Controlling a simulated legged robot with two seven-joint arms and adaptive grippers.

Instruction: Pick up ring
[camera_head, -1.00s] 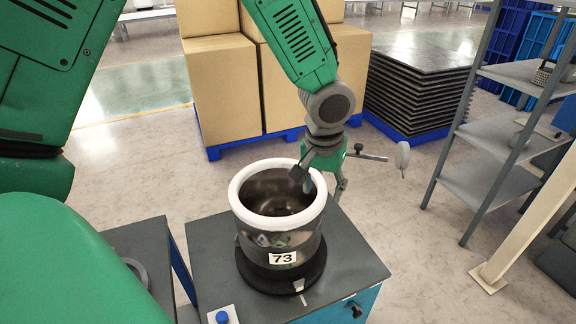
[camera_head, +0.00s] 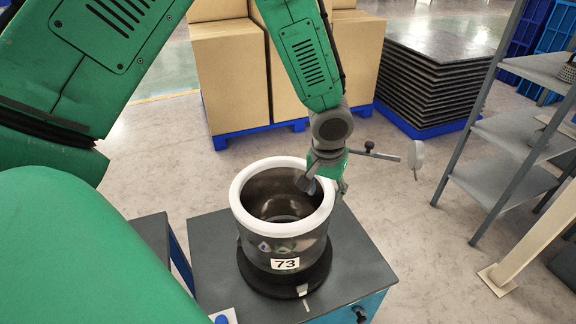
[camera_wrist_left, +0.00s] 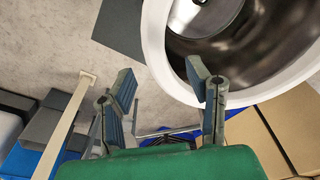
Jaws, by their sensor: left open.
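A shiny grey drum (camera_head: 285,245) marked 73 stands on a dark base on the table. A thick white ring (camera_head: 240,206) forms its rim; I cannot tell if it is separate from the drum. The white ring also shows in the left wrist view (camera_wrist_left: 160,50), at upper right. My left gripper (camera_head: 322,184) is at the drum's right rim, partly in front of it. Contact cannot be told. My right gripper is not in view.
The grey-topped table (camera_head: 214,250) bears the drum and has bare room around it. Boxes (camera_head: 230,75) on a blue pallet and a dark stack of sheets (camera_head: 430,80) stand behind. A metal shelf (camera_head: 510,185) is at the right.

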